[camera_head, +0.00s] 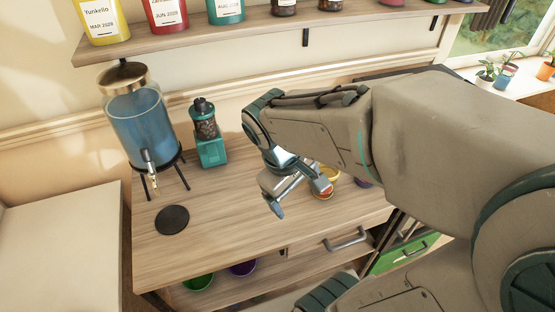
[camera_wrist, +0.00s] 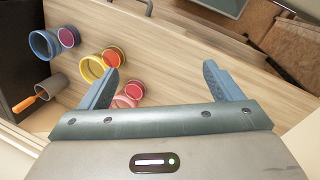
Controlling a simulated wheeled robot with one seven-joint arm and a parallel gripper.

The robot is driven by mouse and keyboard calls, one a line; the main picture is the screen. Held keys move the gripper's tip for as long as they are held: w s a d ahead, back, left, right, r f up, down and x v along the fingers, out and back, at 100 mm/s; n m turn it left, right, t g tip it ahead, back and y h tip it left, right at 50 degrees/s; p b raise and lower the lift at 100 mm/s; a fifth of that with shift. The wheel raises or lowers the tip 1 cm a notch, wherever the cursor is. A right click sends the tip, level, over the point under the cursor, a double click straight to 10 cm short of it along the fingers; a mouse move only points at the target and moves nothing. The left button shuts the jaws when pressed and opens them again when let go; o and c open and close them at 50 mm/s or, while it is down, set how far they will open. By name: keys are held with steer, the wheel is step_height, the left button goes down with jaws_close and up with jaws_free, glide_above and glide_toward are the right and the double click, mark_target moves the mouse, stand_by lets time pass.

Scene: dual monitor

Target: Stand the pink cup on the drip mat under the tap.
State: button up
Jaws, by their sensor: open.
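The pink cup (camera_wrist: 121,102) shows in the wrist view beside my left finger, which partly covers it; a red round shape adjoins it. In the head view, the cups sit just beyond my gripper and are partly hidden, so I cannot clearly pick out the pink one. My gripper (camera_head: 300,197) is open and empty above the wooden counter; in the wrist view bare wood shows between its fingers (camera_wrist: 160,70). The round black drip mat (camera_head: 172,220) lies on the counter at the left, with nothing on it. The tap (camera_head: 150,163) of the blue water dispenser (camera_head: 138,125) is above and behind it.
Yellow (camera_wrist: 91,69), blue (camera_wrist: 42,44) and purple (camera_wrist: 68,37) cups stand near the pink one, with a grey pot (camera_wrist: 54,86) holding an orange-handled tool. A teal grinder (camera_head: 211,150) stands right of the dispenser. The counter between mat and gripper is clear.

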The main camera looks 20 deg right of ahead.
steer(key=w+d+f+n+h+b, duration=0.2)
steer(key=w+f+n+h+b, duration=0.5)
steer(key=f, duration=0.4)
steer(key=w+a+f+n+t+h+b, duration=0.1)
steer(key=w+a+n+t+h+b, duration=0.1)
steer(key=w+n, duration=0.1)
steer(key=w+a+f+n+t+h+b, duration=0.1)
steer(key=w+a+n+t+h+b, duration=0.1)
steer(key=w+n, duration=0.1)
steer(key=w+a+f+n+t+h+b, duration=0.1)
steer(key=w+n+t+h+b, duration=0.1)
steer(key=w+n, duration=0.1)
steer(key=shift+a+f+n+h, duration=0.25)
steer(key=shift+a+n+h, duration=0.15)
steer(key=shift+n, duration=0.3)
steer(key=shift+w+d+t+b, duration=0.1)
steer(key=shift+w+t+b, duration=0.05)
steer(key=shift+t+b, duration=0.15)
steer(key=b+x, duration=0.1)
steer(key=x, duration=1.2)
steer(key=shift+d+r, duration=0.1)
steer(key=shift+d, duration=0.1)
steer(key=c, duration=1.2)
